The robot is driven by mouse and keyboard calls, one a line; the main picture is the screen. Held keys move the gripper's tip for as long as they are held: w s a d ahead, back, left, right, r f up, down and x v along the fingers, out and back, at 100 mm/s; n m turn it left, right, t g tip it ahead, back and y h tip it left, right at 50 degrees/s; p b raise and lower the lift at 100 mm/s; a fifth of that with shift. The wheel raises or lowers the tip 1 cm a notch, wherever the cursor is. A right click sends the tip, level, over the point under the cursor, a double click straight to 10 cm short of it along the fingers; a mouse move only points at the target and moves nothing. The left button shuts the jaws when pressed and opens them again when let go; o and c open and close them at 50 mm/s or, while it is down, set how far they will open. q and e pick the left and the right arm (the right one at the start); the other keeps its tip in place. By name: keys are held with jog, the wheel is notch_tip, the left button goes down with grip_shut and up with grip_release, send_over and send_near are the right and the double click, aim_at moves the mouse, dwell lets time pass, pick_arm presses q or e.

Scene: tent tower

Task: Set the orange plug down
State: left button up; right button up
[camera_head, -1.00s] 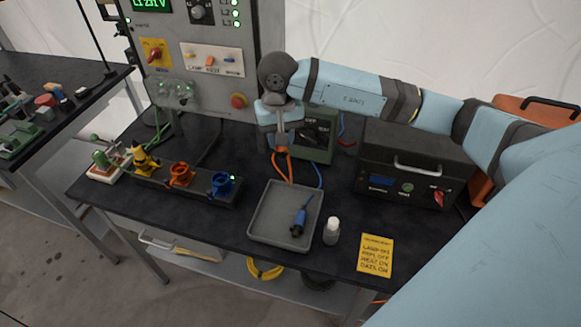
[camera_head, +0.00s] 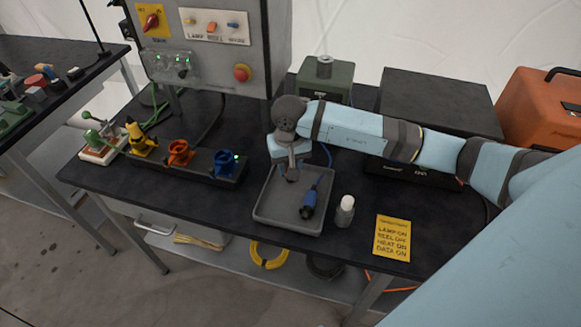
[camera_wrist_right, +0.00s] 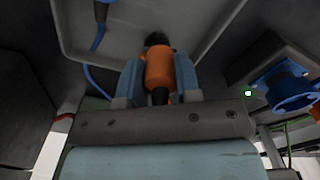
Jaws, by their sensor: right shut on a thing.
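My right gripper (camera_head: 291,172) is over the back part of the grey tray (camera_head: 271,224), pointing down. In the wrist view its fingers are shut on the orange plug (camera_wrist_right: 159,70), one on each side of the orange body, with the dark end towards the tray. In the head view the gripper mostly hides the plug. The tray floor also shows in the wrist view (camera_wrist_right: 190,20); I cannot tell whether the plug touches it. A blue plug (camera_head: 309,203) lies in the right part of the tray. My left gripper is not in view.
Left is a strip with yellow, orange (camera_head: 179,153) and blue (camera_head: 225,163) sockets. A green box (camera_head: 325,80) and a dark box (camera_head: 440,100) are behind. The tray's front left is clear.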

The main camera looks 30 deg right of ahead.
jog(key=shift+w+f, duration=0.15)
jog(key=shift+f, duration=0.3)
jog(key=o, duration=0.9)
jog(key=shift+r, duration=0.15)
